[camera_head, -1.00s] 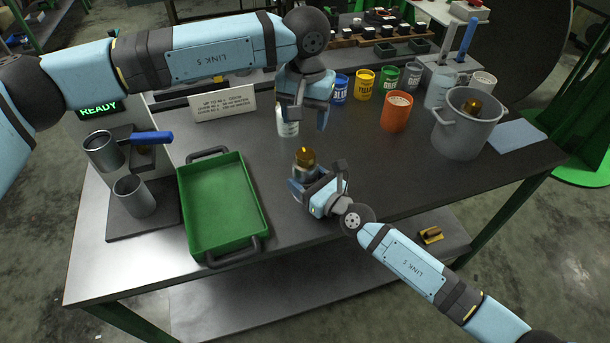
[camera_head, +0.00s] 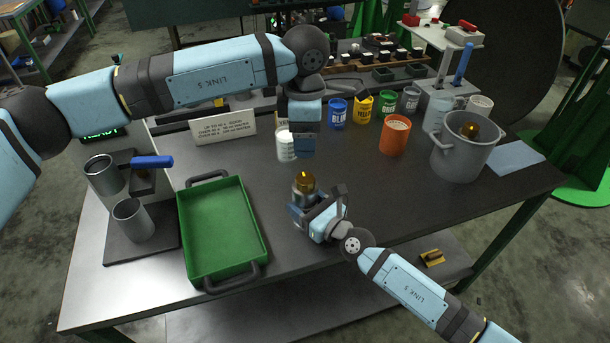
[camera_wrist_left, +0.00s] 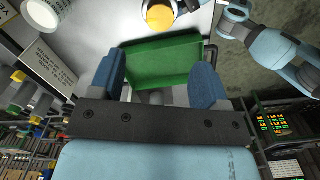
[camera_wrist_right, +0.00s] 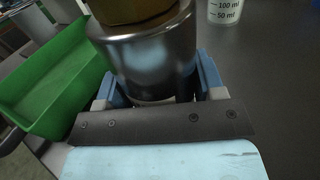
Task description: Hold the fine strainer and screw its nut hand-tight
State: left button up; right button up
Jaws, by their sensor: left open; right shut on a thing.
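The fine strainer (camera_head: 303,198) is a steel cylinder standing upright, with a brass nut (camera_head: 304,181) on top. My right gripper (camera_head: 307,208) is shut around the steel body, low over the table. In the right wrist view the strainer body (camera_wrist_right: 155,60) sits between the two fingers, and the lower part of the nut (camera_wrist_right: 135,8) shows at the top edge. My left gripper (camera_head: 305,156) is open and empty, above and behind the nut, apart from it. In the left wrist view its fingers (camera_wrist_left: 157,82) are spread, and the nut (camera_wrist_left: 160,17) shows beyond them.
A green tray (camera_head: 235,262) lies left of the strainer. A white graduated beaker (camera_head: 287,147) stands close behind my left gripper. An orange cup (camera_head: 394,136) and a grey pot (camera_head: 460,158) holding a brass-topped part stand right. The table between strainer and pot is clear.

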aim_at(305, 178)
pick_arm(q)
notch_tip(305, 178, down, 12)
jog(key=n, duration=0.7)
jog(key=shift+r, duration=0.25)
jog(key=c, duration=0.9)
